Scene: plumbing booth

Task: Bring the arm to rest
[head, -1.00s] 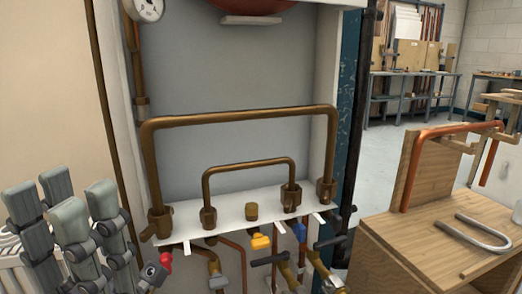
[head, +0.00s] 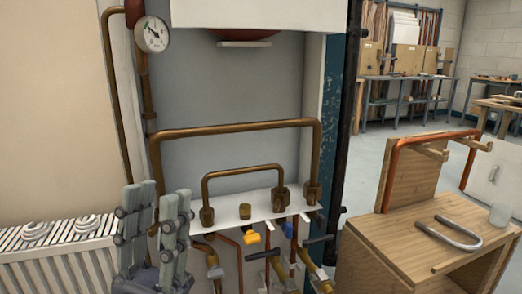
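My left gripper (head: 153,218) shows at the lower left of the head view, with its grey-green finger pads pointing up. Its fingers stand apart with a gap between them, and nothing shows in the gap. It is in front of the left end of the white pipe shelf (head: 232,212) and hides part of the pipework there. My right gripper is not in the head view.
Brown pipes (head: 235,129) and a pressure gauge (head: 151,34) fill the booth. A radiator (head: 60,255) stands at left. A wooden bench (head: 415,230) with a U-shaped pipe (head: 459,233) stands at right.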

